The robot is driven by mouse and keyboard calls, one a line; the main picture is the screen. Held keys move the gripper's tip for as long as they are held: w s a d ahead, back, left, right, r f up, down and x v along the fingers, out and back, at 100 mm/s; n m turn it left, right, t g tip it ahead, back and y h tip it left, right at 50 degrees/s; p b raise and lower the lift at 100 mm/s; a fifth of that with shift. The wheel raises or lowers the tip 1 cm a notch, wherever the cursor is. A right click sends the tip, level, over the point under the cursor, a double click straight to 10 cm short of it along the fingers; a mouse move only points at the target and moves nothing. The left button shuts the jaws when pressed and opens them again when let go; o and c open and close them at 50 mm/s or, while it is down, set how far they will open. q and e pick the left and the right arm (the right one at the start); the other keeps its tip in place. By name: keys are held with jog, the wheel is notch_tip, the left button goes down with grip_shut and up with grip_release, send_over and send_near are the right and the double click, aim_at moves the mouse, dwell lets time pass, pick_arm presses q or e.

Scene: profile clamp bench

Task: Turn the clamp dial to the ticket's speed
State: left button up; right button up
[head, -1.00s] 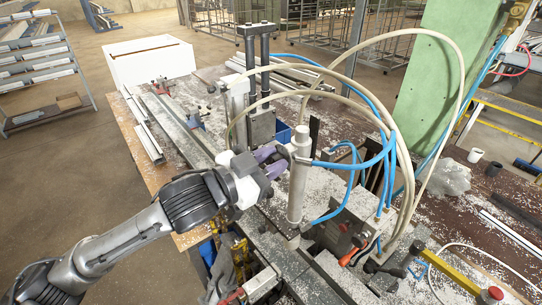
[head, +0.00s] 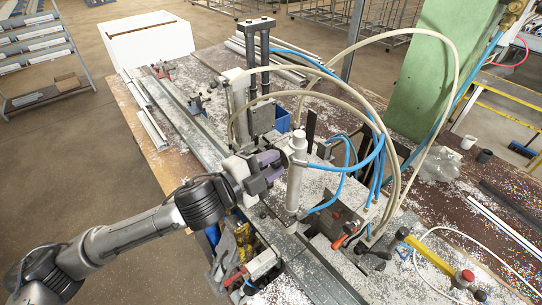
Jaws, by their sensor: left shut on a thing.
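My left gripper (head: 274,165), with dark purple-grey fingers, reaches in from the lower left in the head view. It is shut at the left side of the upright pale clamp cylinder (head: 296,180). The fingers close on a small part there, most likely the clamp dial, which they almost fully hide. I cannot read any dial marking or pointer position. I cannot make out a speed ticket. My right gripper is not in view.
Pale hoses and blue air lines (head: 377,150) loop over the clamp, close to the gripper on its right. A tall dark twin-post frame (head: 258,75) stands behind. A long metal rail (head: 185,115) runs to the back left. A green column (head: 428,80) stands at the right.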

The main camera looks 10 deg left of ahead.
pick_arm(q)
jog(key=shift+m+p, duration=0.3)
jog(key=shift+m, duration=0.2)
dwell(0.3)
jog(key=o, duration=0.9)
jog(key=shift+o, duration=0.2)
jog(key=b+v, duration=0.2)
jog(key=v, duration=1.2)
jog(key=shift+w, duration=0.1)
